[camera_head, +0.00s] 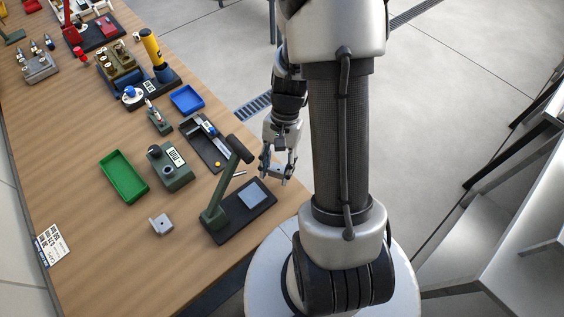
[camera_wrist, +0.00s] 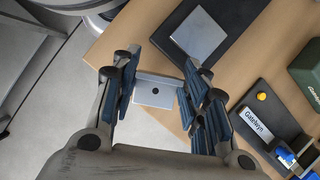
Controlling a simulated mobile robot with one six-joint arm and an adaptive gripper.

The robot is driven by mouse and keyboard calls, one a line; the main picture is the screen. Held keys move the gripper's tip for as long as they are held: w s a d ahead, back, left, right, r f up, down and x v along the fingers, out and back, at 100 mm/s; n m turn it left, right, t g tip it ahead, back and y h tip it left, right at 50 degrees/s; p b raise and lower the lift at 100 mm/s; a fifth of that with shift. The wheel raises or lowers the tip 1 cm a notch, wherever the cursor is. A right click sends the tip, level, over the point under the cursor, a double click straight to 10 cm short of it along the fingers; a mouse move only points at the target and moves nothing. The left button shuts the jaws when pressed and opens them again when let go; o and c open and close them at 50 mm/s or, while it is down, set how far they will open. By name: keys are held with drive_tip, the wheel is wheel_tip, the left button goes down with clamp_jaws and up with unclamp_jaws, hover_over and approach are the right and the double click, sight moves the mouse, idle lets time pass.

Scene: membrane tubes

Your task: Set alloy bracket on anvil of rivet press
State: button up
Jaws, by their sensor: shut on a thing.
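My gripper (camera_head: 277,175) is at the table's right edge, up and right of the rivet press (camera_head: 214,208). In the wrist view its fingers (camera_wrist: 158,92) are shut on a grey alloy bracket (camera_wrist: 153,96), a bent plate with a dark hole. The bracket is above the table edge, apart from the press. The green rivet press has a raised lever with a black grip. Its flat pale anvil (camera_head: 252,194) on the black base is bare, and it also shows in the wrist view (camera_wrist: 198,36).
Another grey bracket-like part (camera_head: 161,224) lies on the table left of the press. A green tray (camera_head: 123,176), a green box device (camera_head: 171,166) and a black tray with tools (camera_head: 205,142) stand nearby. A yellow knob (camera_wrist: 262,96) is near the fingers in the wrist view.

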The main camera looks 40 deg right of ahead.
drive_tip(key=shift+a+f+b, duration=0.2)
drive_tip(key=shift+a+f, duration=0.1)
drive_tip(key=shift+a, duration=0.35)
drive_tip(key=shift+a+f+b, duration=0.15)
drive_tip(key=shift+a+f, duration=0.1)
drive_tip(key=shift+a, duration=0.4)
drive_tip(key=shift+s+a+f, duration=0.1)
drive_tip(key=shift+a, duration=1.6)
drive_tip(key=shift+s+a+f, duration=0.1)
drive_tip(key=shift+a, duration=1.6)
drive_tip(key=o, duration=1.2)
drive_tip(key=shift+c, duration=0.2)
drive_tip(key=shift+r, duration=0.1)
